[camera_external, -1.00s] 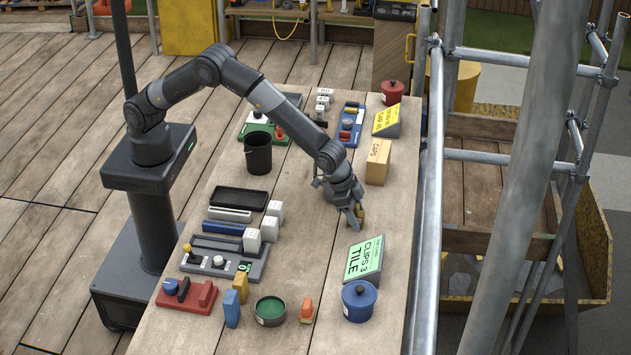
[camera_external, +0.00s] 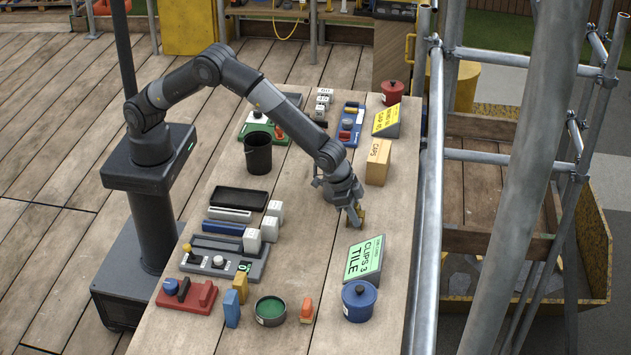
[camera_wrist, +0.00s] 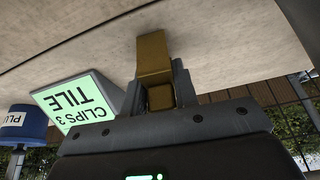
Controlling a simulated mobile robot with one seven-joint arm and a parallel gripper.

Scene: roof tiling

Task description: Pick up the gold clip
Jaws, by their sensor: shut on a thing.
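The gold clip (camera_wrist: 152,58) is an angled gold piece between the two dark fingers of my gripper (camera_wrist: 160,97) in the wrist view. My gripper is shut on it. In the external view my gripper (camera_external: 355,218) points down at the table top near the right edge, with the gold clip (camera_external: 361,215) showing at its fingertips. I cannot tell whether the clip touches the table. The fingers hide part of the clip.
A green sign reading "CLIPS 3 TILE" (camera_external: 364,260) stands just in front of my gripper, with a blue lidded pot (camera_external: 358,301) beyond it. A cardboard "CAPS" box (camera_external: 378,162) stands behind. The table (camera_external: 315,240) left of my gripper is clear.

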